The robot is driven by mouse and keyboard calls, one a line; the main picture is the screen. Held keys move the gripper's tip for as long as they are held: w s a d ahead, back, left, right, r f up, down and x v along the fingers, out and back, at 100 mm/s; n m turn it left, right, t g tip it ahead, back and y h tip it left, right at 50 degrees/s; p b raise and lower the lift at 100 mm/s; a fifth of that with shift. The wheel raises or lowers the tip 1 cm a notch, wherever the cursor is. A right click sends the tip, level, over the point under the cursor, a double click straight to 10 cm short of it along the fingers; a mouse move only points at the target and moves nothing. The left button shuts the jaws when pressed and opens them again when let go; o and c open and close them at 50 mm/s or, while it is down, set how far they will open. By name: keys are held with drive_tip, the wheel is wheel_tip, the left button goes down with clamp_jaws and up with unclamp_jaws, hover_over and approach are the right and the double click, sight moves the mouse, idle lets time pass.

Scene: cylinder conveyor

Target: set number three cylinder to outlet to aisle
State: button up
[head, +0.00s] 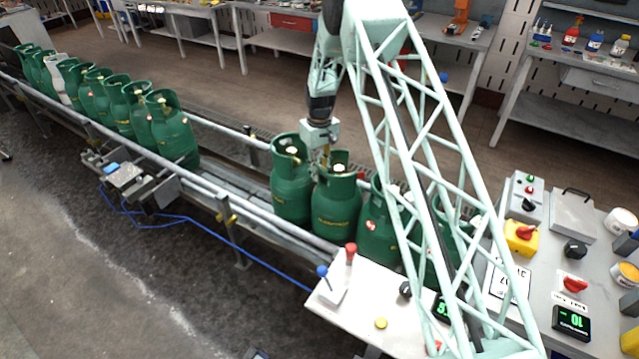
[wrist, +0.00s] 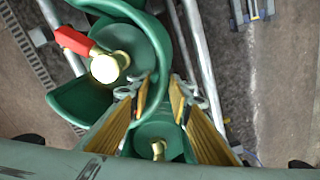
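Several green gas cylinders stand upright on the conveyor under my arm: a first from the left (head: 292,197), a second (head: 336,210), a third with a red-and-white mark (head: 376,238), and more partly hidden by my arm. Which one counts as number three is not clear. My gripper (head: 325,160) is low at the tops of the first and second. In the wrist view my gripper (wrist: 163,88) has its fingers apart, with a green collar rim between them; firm contact cannot be told. One cylinder's valve (wrist: 105,68) has a red handle (wrist: 74,40); another brass valve (wrist: 158,149) shows below.
A row of more cylinders (head: 173,135), one whitish (head: 57,80), stands upstream at the left, with a gap before the near group. Conveyor rails (head: 222,200) run along both sides. A control panel (head: 385,290) with knobs and displays stands at the front right.

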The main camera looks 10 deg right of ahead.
sight(320, 182)
drive_tip(key=shift+f, duration=2.7)
clamp_jaws()
